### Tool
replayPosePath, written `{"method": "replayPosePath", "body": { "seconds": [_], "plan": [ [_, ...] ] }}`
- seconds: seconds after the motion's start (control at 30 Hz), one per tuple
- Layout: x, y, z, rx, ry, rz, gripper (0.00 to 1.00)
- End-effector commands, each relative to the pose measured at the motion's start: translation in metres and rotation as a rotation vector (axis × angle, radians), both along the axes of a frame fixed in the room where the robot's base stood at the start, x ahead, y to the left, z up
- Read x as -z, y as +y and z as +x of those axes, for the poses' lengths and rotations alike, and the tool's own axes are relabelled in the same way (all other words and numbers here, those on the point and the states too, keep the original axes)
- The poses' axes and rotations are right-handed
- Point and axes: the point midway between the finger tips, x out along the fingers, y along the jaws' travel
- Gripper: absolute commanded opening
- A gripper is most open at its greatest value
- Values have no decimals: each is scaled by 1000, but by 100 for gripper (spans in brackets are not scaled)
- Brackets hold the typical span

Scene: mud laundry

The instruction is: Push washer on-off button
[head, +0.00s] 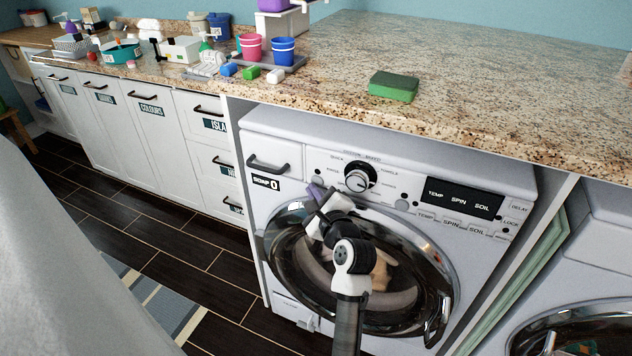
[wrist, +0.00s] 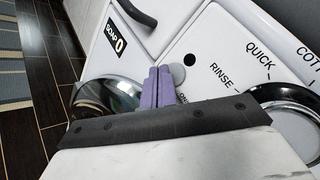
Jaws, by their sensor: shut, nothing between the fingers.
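The white front-loading washer (head: 290,150) stands under the granite counter, with its round glass door below the control panel. In the wrist view, a small grey round button (wrist: 177,74) sits on the panel just right of my fingertips, with a black dot (wrist: 190,60) beside it. My gripper (head: 317,190) is shut and empty, its purple fingers together, at the panel's lower left, left of the dial (head: 360,178). The fingers also show in the wrist view (wrist: 158,72). I cannot tell whether they touch the panel. In the head view the gripper hides part of this panel area.
The soap drawer (head: 268,163) with its dark handle is left of my gripper. A display (head: 461,198) and labelled buttons are to the right. A green sponge (head: 394,86) lies on the counter (head: 480,80) above. A second white machine (head: 608,240) stands at the far right.

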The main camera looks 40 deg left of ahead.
Motion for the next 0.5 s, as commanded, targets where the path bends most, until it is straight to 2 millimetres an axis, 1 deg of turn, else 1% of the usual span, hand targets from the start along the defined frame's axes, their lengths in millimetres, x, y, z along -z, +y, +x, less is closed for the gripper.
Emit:
{"method": "replayPosePath", "body": {
  "seconds": [0.17,0.5],
  "plan": [
    [-1,-2,-8,0,1,-1,0],
    [-1,-11,-42,0,1,-1,0]
  ]
}}
